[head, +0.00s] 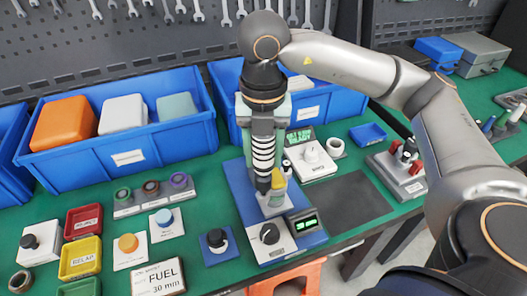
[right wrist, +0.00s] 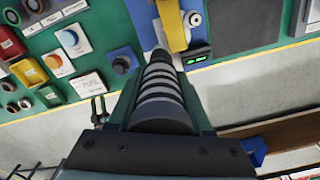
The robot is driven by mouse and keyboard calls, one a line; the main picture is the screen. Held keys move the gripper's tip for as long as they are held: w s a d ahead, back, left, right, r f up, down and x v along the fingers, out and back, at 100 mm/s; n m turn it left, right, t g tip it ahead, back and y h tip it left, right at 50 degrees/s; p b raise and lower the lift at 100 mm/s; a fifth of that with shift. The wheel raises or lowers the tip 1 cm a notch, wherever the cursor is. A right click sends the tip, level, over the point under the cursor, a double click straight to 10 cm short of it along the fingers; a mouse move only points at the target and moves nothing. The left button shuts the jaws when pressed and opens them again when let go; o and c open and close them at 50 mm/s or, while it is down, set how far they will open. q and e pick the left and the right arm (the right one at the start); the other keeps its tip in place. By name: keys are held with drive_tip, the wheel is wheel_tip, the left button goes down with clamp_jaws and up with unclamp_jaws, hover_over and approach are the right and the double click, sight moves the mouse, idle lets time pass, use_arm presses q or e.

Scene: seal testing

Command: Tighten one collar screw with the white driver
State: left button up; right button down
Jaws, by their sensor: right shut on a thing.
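My right gripper (head: 263,122) is shut on a driver (head: 263,152) with a black body and white-grey bands, held pointing down. The banded driver also fills the middle of the right wrist view (right wrist: 165,100), between the fingers. Its dark tip is over the test fixture on the blue base plate (head: 237,182), beside a yellow part (head: 279,180), which also shows in the right wrist view (right wrist: 174,22). The collar screw is hidden behind the driver, and I cannot tell whether the tip touches it. My left gripper is out of view.
A black knob unit (head: 269,234) and a green-lit display (head: 305,222) stand at the plate's front. Blue bins (head: 130,157) line the back. Coloured trays (head: 81,258) and button blocks (head: 166,223) fill the left. A dark mat (head: 348,200) on the right is clear.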

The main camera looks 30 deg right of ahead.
sight(263, 142)
drive_tip(key=shift+f+b, duration=0.45)
drive_tip(key=shift+f, duration=0.1)
idle(0.4)
drive_tip(key=shift+f+b, duration=0.5)
drive_tip(key=shift+b, duration=0.3)
idle(3.2)
drive_tip(key=shift+r, duration=0.15)
drive_tip(key=shift+r+p, duration=1.95)
drive_tip(key=shift+r, duration=0.5)
drive_tip(key=shift+f, duration=0.1)
